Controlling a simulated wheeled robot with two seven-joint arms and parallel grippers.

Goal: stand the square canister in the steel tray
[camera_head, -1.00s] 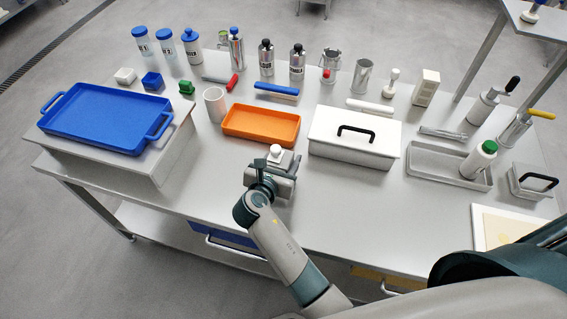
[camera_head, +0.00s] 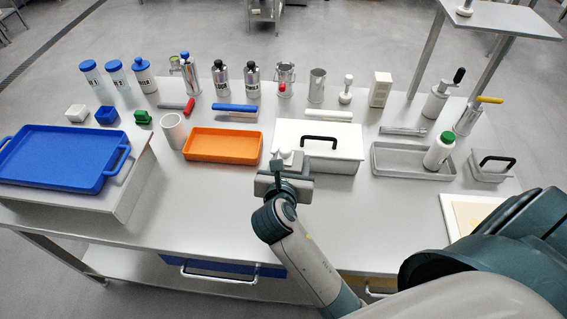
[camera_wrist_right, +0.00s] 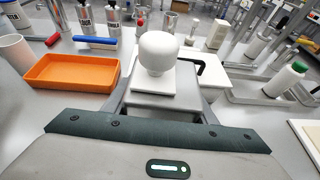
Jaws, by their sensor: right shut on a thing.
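The square canister (camera_wrist_right: 155,100) is grey with a white square top and a round white knob; it is upright in the right wrist view. My right gripper (camera_head: 284,172) is shut on it, with a finger on each side, and holds it near the front of the white lidded box. The canister's lower part is hidden by the gripper. The steel tray (camera_head: 385,166) is a shallow grey rectangle to the right of the white box. My left gripper is not in view.
The white box (camera_head: 345,140) with a black handle stands between the canister and the tray. An orange tray (camera_head: 222,145) is to the left. A grey box with a black handle (camera_head: 490,172) stands right of the steel tray. Several bottles and tools line the back.

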